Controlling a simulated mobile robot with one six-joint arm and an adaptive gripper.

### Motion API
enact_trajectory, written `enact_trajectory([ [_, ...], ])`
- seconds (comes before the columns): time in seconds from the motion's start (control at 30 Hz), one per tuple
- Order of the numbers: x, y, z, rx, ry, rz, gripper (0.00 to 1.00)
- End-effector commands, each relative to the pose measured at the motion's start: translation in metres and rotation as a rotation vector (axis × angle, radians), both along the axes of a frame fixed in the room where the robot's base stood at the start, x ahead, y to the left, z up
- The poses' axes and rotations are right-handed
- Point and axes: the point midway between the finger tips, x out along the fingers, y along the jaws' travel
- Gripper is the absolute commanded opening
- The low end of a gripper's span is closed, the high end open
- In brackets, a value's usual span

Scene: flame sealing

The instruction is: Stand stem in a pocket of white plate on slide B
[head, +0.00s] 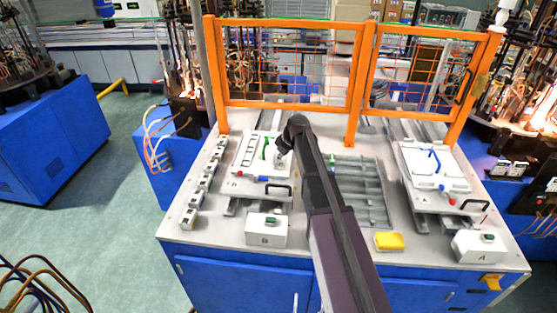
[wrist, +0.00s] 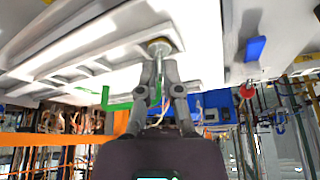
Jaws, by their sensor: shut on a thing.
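My gripper (wrist: 160,68) is shut on the stem (wrist: 157,48), a thin piece with a round, pale brownish flared end. In the wrist view this end is close against a white ribbed surface; I cannot tell whether it sits in a pocket. In the head view my gripper (head: 281,156) is over the right part of the white plate (head: 240,170) on slide B. The stem is too small there to make out clearly. A green bent piece (head: 265,147) stands on the plate just left of my gripper; it also shows in the wrist view (wrist: 118,103).
A grey ribbed rack (head: 365,185) lies right of my arm. Slide A's white plate (head: 432,178) carries a blue bent piece (head: 435,158). Box B (head: 266,231), box A (head: 479,246) and a yellow block (head: 389,241) line the front. An orange mesh fence (head: 290,65) closes the back.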

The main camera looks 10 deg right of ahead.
Motion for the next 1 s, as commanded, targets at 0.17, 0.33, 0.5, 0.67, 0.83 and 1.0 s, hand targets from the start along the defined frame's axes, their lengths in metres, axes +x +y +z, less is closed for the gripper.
enact_trajectory([
  [0.17, 0.000, 0.000, -0.004, 0.000, 0.000, 0.000, 0.00],
  [0.33, 0.000, 0.000, -0.002, 0.000, 0.000, 0.001, 0.43],
  [0.5, 0.000, 0.001, -0.002, 0.000, 0.000, 0.001, 0.43],
  [0.67, 0.000, 0.001, -0.002, 0.000, 0.000, 0.001, 0.43],
  [0.83, 0.000, 0.001, 0.001, 0.000, 0.000, 0.001, 0.43],
  [1.0, -0.002, -0.001, 0.009, 0.000, 0.000, 0.001, 0.43],
])
